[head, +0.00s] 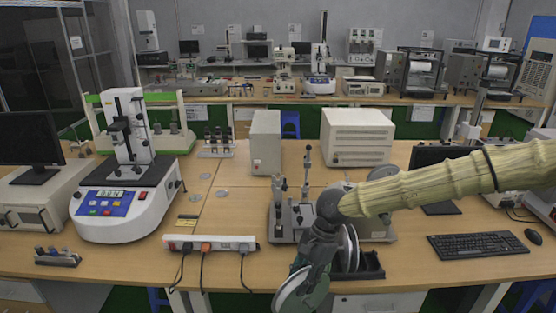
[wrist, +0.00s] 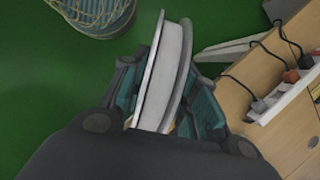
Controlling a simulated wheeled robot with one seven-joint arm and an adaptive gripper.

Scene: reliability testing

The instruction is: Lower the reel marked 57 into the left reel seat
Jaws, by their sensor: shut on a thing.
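My gripper (head: 310,285) is shut on a white reel with grey flanges (head: 290,290), low in front of the table's front edge in the head view. In the wrist view the reel (wrist: 163,75) stands edge-on between the teal fingers (wrist: 162,105), with green floor behind it. The number on it cannot be read. A black holder (head: 372,267) sits at the table's front edge, right of my gripper. Another reel (head: 348,248) stands upright at this holder. My gripper and arm hide the holder's left part, so the left seat cannot be made out.
A power strip (head: 210,243) with cables lies left of my gripper. A metal test fixture (head: 290,215) stands behind it. A keyboard (head: 478,245) and mouse (head: 533,237) lie at the right. In the wrist view, a cord-wrapped round thing (wrist: 95,15) is at the top left.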

